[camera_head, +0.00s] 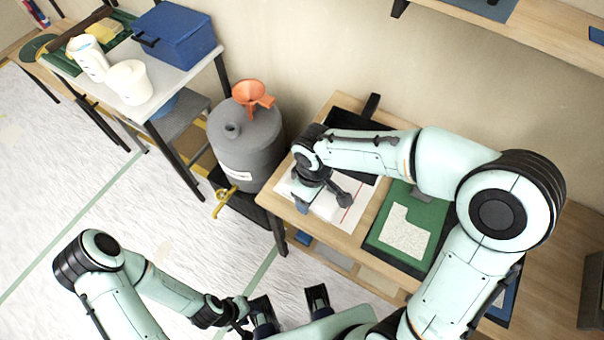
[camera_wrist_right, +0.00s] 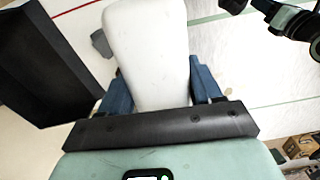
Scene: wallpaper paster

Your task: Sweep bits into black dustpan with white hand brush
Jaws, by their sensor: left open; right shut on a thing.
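The black dustpan (camera_head: 372,106) lies at the back of the wooden bench, partly hidden behind my right arm. In the right wrist view a large black shape, apparently the dustpan (camera_wrist_right: 42,62), stands at the left. My right gripper (camera_head: 322,198) is over the white sheet on the bench. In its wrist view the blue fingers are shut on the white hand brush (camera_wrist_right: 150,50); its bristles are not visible. A small grey bit (camera_wrist_right: 102,43) lies between dustpan and brush. My left gripper (camera_head: 291,308) is open and empty at the bottom, in front of the bench and apart from it.
The white sheet (camera_head: 352,208) has a red line. A green board with a pale patch (camera_head: 405,228) lies to its right. A grey drum (camera_head: 245,145) with an orange funnel (camera_head: 253,95) stands left of the bench. A side table holds a blue box (camera_head: 178,38) and white containers.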

